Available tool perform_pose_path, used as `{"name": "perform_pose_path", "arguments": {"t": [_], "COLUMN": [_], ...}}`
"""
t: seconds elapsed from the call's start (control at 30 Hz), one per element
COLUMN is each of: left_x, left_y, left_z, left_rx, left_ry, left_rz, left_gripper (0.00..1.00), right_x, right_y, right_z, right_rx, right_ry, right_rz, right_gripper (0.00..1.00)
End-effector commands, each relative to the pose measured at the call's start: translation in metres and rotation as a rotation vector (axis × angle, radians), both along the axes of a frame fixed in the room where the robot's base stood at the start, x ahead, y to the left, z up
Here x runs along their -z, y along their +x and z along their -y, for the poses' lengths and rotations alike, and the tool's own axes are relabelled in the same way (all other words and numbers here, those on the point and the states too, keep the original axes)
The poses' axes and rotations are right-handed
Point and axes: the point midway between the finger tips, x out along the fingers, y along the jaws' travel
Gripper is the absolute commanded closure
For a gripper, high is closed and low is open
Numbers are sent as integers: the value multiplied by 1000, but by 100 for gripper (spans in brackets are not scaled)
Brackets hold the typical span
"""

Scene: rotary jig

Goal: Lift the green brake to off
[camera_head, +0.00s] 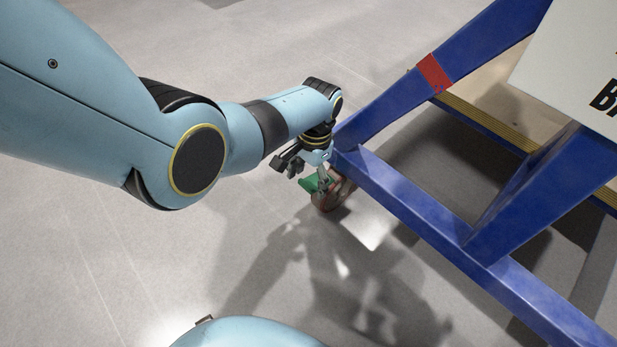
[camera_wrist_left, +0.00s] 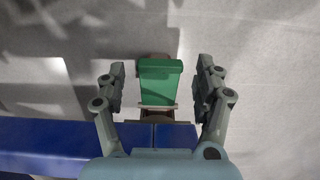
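The green brake (camera_head: 318,182) is a small flat pedal at a caster wheel (camera_head: 334,196) under the near corner of the blue jig frame (camera_head: 420,213). In the left wrist view the green brake (camera_wrist_left: 159,82) sits in the middle, between the fingers. My left gripper (camera_head: 307,172) is right above and beside the brake. In the wrist view my left gripper (camera_wrist_left: 160,85) has its two fingers wide apart, one on each side of the brake, with a gap to it on both sides. Most of the wheel is hidden in the wrist view. My right gripper is not in view.
The blue beam (camera_wrist_left: 50,145) of the frame runs close by the left gripper. A red band (camera_head: 433,73) marks an upper beam. A white board with black letters (camera_head: 580,60) is at the upper right. The grey floor (camera_head: 130,270) to the left is clear.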

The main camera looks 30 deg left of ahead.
Motion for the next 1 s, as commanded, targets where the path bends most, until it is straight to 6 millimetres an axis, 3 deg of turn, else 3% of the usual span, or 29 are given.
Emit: {"name": "perform_pose_path", "arguments": {"t": [0.27, 0.43, 0.73, 1.0], "left_x": [-7, -31, -96, -119], "left_y": [1, 4, 11, 12], "left_z": [1, 2, 4, 5], "left_rx": [0, -1, 0, 0], "left_ry": [0, -1, 0, 0], "left_rz": [1, 4, 3, 0], "left_gripper": [31, 31, 31, 31], "right_x": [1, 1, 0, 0], "right_y": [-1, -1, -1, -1], "right_z": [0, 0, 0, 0], "right_rx": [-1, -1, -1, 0], "right_ry": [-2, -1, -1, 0], "right_rz": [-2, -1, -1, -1], "right_gripper": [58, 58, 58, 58]}}
